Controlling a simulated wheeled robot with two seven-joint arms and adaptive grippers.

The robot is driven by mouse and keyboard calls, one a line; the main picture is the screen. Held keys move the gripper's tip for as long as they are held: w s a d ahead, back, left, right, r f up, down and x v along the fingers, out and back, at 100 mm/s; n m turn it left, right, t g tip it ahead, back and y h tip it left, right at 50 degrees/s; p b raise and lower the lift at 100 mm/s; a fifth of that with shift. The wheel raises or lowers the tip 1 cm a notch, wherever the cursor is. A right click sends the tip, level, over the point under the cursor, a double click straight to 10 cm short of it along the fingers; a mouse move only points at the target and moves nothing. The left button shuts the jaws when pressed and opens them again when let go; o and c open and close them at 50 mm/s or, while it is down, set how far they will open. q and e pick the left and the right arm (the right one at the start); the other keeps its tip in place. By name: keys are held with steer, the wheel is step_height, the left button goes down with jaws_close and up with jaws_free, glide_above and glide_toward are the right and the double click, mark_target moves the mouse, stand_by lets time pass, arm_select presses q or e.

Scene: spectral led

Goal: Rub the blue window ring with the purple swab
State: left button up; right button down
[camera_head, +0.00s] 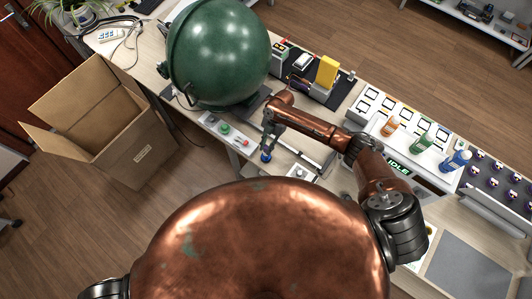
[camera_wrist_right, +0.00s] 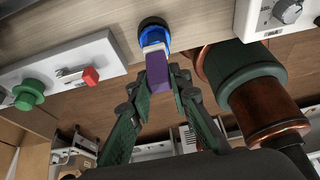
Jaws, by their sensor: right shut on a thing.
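The purple swab (camera_wrist_right: 157,72) is a purple block with a pale tip, held between the dark green fingers of my right gripper (camera_wrist_right: 160,84). The blue window ring (camera_wrist_right: 150,27) is a bright blue ring with a dark centre on the bench front, just beyond the swab. The pale tip overlaps the ring's lower edge in the wrist view; I cannot tell whether it touches. In the head view the right gripper (camera_head: 268,139) is just above the blue ring (camera_head: 265,157), and the swab is too small to make out. My left gripper is not in view.
A grey panel with a green knob (camera_wrist_right: 28,94) and a red switch (camera_wrist_right: 90,76) is left of the ring. A large green sphere (camera_head: 218,52) stands on the bench behind. An open cardboard box (camera_head: 140,155) is on the floor at left. Bottles (camera_head: 422,143) stand at right.

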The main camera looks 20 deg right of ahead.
steer(key=shift+s+a+p, duration=0.3)
steer(key=shift+s+a, duration=0.4)
steer(key=shift+a, duration=0.1)
steer(key=shift+s+f, duration=0.15)
steer(key=shift+f, duration=0.05)
steer(key=shift+r, duration=0.2)
stand_by(0.6)
steer(key=shift+w+d+r+b, duration=0.2)
steer(key=shift+w+d+b, duration=0.5)
steer(key=shift+w+d, duration=0.65)
